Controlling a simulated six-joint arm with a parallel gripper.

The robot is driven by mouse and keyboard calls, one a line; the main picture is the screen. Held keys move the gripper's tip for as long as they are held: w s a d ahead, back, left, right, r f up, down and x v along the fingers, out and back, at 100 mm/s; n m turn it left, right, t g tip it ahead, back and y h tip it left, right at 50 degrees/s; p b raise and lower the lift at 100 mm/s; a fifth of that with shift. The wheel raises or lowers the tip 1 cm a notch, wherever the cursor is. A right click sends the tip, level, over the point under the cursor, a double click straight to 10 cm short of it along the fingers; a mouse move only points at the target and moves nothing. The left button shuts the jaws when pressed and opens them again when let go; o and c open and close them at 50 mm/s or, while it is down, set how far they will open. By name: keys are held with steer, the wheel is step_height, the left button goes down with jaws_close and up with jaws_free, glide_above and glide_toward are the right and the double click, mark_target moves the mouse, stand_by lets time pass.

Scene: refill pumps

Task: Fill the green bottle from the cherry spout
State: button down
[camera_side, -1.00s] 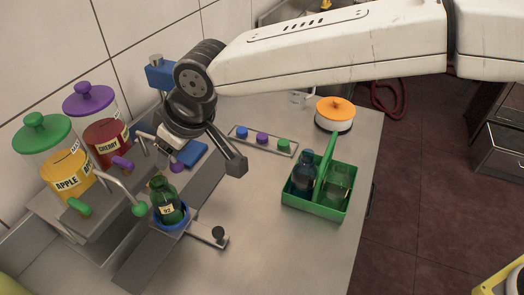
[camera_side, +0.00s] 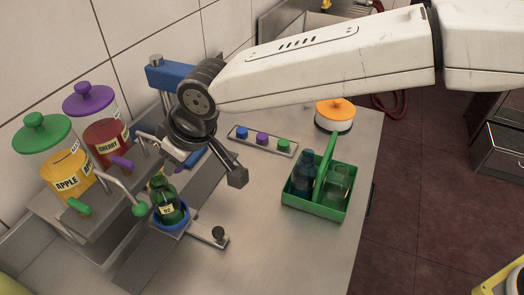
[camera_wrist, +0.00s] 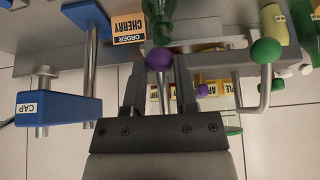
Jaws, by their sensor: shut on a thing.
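The green bottle (camera_side: 167,199), labelled 92, stands in a blue ring holder (camera_side: 172,224) on the metal rail by the dispensers. The cherry dispenser (camera_side: 104,139) has a purple lid and red contents. In the wrist view, a purple knob (camera_wrist: 159,60) on a thin metal rod sits between the fingertips of my gripper (camera_wrist: 160,72), which is shut on it. In the side view my gripper hides this knob. The bottle also shows in the wrist view (camera_wrist: 158,28), just beyond the knob. Its fill level cannot be made out.
The apple dispenser (camera_side: 62,170) and its green knob (camera_side: 139,209) are close on the left. A blue cap station (camera_wrist: 60,105) stands nearby.

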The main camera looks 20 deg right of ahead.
steer(key=shift+f, duration=0.1)
step_height(320, 180, down, 5)
steer(key=shift+r, duration=0.1)
stand_by(1.2)
steer(key=shift+s+d+f, duration=0.1)
steer(key=shift+s+f, duration=0.05)
steer(key=shift+f, duration=0.1)
stand_by(0.6)
steer(key=shift+r, duration=0.1)
stand_by(5.0)
